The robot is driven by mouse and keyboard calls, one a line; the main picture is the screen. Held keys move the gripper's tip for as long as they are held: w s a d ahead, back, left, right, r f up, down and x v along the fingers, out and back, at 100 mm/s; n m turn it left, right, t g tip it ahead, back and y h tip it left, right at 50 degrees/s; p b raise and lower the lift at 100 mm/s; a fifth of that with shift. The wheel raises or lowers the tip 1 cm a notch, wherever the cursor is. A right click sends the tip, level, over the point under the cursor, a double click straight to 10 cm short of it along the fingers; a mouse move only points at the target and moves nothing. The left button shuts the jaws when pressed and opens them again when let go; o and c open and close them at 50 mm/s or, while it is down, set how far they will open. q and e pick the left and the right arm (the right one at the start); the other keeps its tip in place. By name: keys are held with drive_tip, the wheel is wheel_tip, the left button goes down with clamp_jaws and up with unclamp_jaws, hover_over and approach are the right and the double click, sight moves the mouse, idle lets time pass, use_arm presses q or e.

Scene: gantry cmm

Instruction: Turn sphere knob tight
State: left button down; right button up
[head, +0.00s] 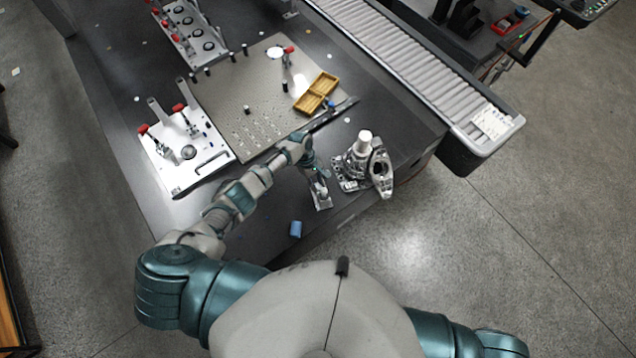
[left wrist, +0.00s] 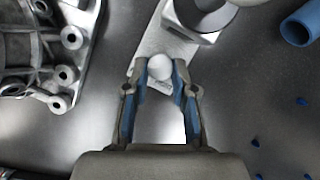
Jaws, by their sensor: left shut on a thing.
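The sphere knob (left wrist: 160,66) is a small pale ball at the end of a light metal plate (left wrist: 154,38) in the left wrist view. My left gripper (left wrist: 160,72) has its two blue-lined fingers on either side of the ball, with the tips closed on it. In the head view my left gripper (head: 317,176) reaches down over the small metal plate (head: 323,203) near the table's front edge; the knob itself is too small to make out there. The knob's underside is hidden. My right gripper is not in view.
A metal casting with a white cylinder (head: 364,141) stands just right of my left gripper. A blue cylinder (head: 296,229) lies near the table's front edge. A perforated plate (head: 255,118) with a yellow tray (head: 316,93) lies behind. A clamp fixture (head: 186,153) is at the left.

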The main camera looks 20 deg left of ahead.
use_arm(q)
drive_tip(key=shift+a, duration=0.2)
drive_tip(key=shift+w+d, duration=0.1)
drive_tip(key=shift+d, duration=0.15)
idle(0.5)
drive_tip(key=c, duration=1.2)
unclamp_jaws()
drive_tip(key=shift+a, duration=0.1)
drive_tip(key=v, duration=1.2)
